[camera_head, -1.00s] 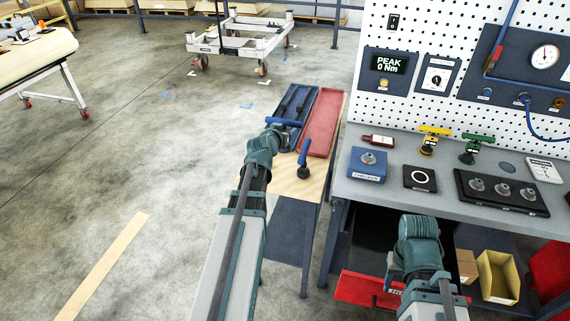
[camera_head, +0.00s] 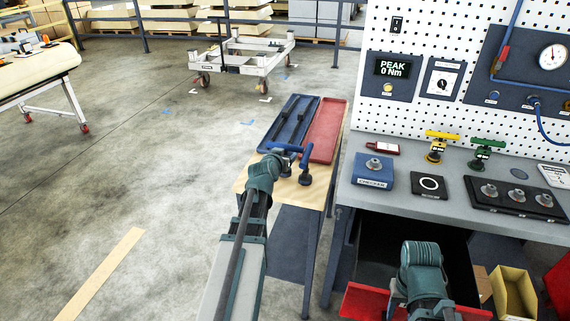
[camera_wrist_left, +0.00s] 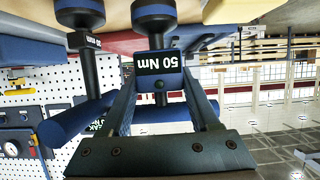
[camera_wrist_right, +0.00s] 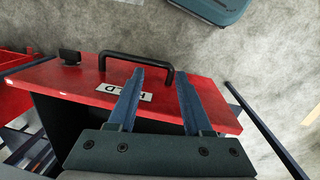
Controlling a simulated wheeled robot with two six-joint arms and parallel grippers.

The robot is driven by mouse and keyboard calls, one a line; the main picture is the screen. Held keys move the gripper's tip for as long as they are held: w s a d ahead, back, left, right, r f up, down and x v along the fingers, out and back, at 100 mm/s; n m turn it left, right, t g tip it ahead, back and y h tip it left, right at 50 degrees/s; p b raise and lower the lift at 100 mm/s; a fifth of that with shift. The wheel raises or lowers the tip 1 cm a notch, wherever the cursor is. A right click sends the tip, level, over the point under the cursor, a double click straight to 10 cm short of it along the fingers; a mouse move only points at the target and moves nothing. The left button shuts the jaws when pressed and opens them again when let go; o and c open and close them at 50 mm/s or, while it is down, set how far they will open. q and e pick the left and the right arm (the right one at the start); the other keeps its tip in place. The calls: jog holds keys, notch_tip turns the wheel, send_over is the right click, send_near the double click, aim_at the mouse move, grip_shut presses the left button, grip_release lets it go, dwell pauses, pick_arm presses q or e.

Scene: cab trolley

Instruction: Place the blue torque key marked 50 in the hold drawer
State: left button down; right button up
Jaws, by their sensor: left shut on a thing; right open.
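The blue torque key marked 50 Nm (camera_wrist_left: 157,64) is between the fingers of my left gripper (camera_wrist_left: 160,90), which is shut on it. In the head view, this blue key (camera_head: 283,147) and my left gripper (camera_head: 277,155) are at the near end of the blue tray. Whether the key's foot touches the stand is unclear. A second blue key (camera_head: 306,160) stands close on its right; its label is partly hidden in the left wrist view (camera_wrist_left: 75,120). The hold drawer (camera_head: 362,302) is pulled out, with a red front. My right gripper (camera_wrist_right: 160,75) is open at its black handle (camera_wrist_right: 135,55).
The wooden stand (camera_head: 315,193) carries a blue tray (camera_head: 272,140) and a red tray (camera_head: 328,130). On the grey bench (camera_head: 440,207) are a yellow key (camera_head: 437,147), a green key (camera_head: 484,152) and a blue checker (camera_head: 374,171). A yellow bin (camera_head: 515,295) stands beside the drawer.

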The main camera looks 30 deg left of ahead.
pick_arm(q)
jog(key=shift+f, duration=0.55)
pick_arm(e)
jog(key=shift+f, duration=0.55)
jog(key=shift+f, duration=0.1)
pick_arm(q)
jog(key=shift+f+b, duration=0.25)
jog(key=shift+b, duration=0.1)
jog(key=shift+c, duration=0.6)
grip_release()
jog(key=shift+r, duration=0.1)
